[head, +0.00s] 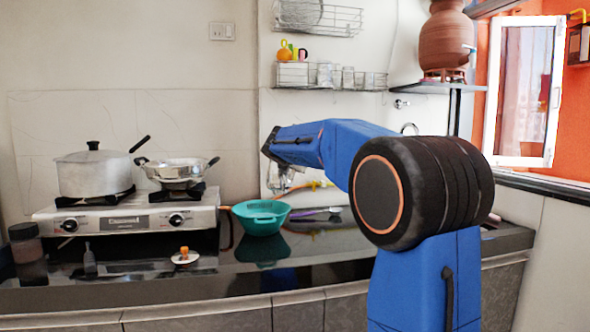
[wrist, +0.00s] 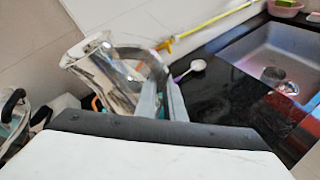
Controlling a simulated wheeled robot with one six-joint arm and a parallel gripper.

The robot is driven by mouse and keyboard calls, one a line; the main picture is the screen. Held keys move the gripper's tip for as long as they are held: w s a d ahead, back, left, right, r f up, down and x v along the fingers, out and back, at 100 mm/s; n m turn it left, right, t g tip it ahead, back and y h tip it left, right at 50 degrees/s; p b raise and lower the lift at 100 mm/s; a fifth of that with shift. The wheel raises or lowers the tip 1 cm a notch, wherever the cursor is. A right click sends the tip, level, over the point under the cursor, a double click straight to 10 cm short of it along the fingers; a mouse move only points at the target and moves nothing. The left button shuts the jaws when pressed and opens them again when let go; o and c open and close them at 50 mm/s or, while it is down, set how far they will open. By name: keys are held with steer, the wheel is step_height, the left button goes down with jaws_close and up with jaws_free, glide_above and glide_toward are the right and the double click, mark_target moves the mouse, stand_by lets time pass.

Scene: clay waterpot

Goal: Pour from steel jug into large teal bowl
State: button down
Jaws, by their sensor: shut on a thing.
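The large teal bowl (head: 262,215) stands on the dark counter, right of the stove. A small teal patch in the wrist view, low behind the jug, may be part of it. The shiny steel jug (wrist: 110,75) fills the upper left of the wrist view and looks tilted there. My gripper (wrist: 168,98) is shut on the jug at its handle side. In the head view the jug (head: 277,180) shows only in small part below my blue wrist, above and slightly right of the bowl. The jug's inside and any stream are not visible.
A gas stove (head: 130,218) with a lidded pot (head: 93,173) and a steel pan (head: 175,172) is at left. A small orange-topped item (head: 185,257) lies near the front. A white spoon (wrist: 198,65) and a sink (wrist: 275,65) are to the right in the wrist view.

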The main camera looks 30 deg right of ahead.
steer(key=shift+m+t, duration=0.3)
steer(key=shift+r, duration=2.4)
